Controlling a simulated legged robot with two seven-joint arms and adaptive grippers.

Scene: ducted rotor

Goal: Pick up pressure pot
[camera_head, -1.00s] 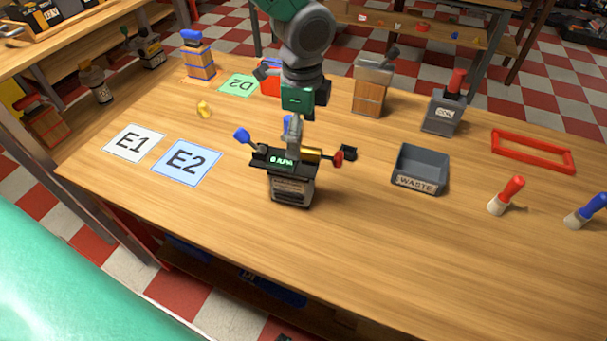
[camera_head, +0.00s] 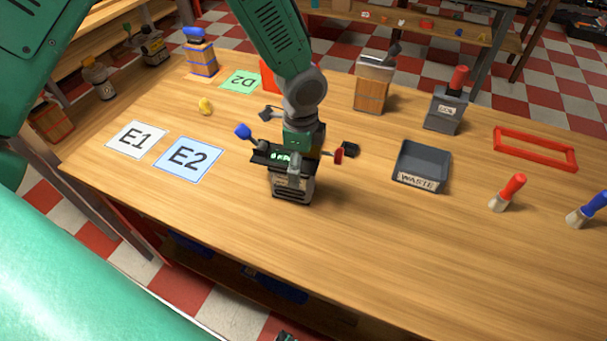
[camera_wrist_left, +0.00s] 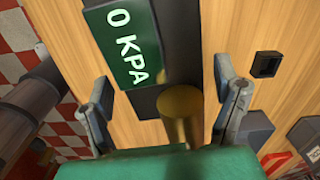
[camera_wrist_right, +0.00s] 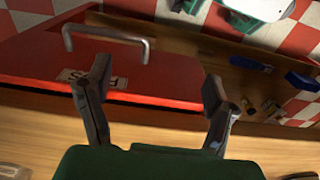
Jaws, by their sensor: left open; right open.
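The pressure pot (camera_head: 292,188) stands upright on the wooden table, a dark boxy body with a lit green display, a blue knob on its left and a red one on its right. In the left wrist view its display (camera_wrist_left: 128,42) reads 0 KPA, beside a brass cylinder (camera_wrist_left: 180,112). My left gripper (camera_head: 300,160) is low over the pot from above. Its open fingers lie on either side of the brass cylinder, apart from it; the far finger is mostly hidden in the head view. My right gripper (camera_wrist_right: 157,76) is open and empty near a red cabinet front.
The grey WASTE bin (camera_head: 421,166) stands right of the pot, with a small black block (camera_head: 350,149) between. Cards E1 (camera_head: 136,139) and E2 (camera_head: 188,159) lie left. A red frame (camera_head: 535,148) and brushes (camera_head: 508,192) lie right. The table's front is clear.

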